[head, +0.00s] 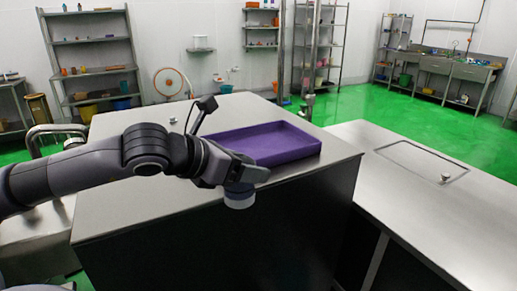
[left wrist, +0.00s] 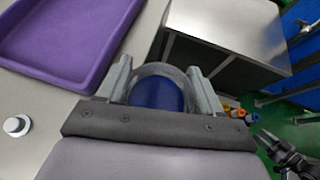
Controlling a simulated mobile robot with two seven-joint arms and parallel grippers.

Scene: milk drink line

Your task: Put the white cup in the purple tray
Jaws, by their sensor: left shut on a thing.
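The white cup (head: 239,201) is in my left gripper (head: 240,184), below the fingers and just off the near edge of the steel table. In the left wrist view the cup's round rim and blue inside (left wrist: 157,94) show between the two fingers of my left gripper (left wrist: 160,75), which is shut on it. The purple tray (head: 270,148) lies on the table behind and to the right of the gripper in the head view. The tray (left wrist: 60,72) is at upper left in the left wrist view. Its visible floor is empty.
A steel counter (head: 435,215) with a small knob (head: 446,178) stands to the right, across a gap. A small round knob (left wrist: 17,125) shows beside the tray. A dark jointed part, perhaps my right gripper (left wrist: 287,158), is at lower right. Shelves stand far back.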

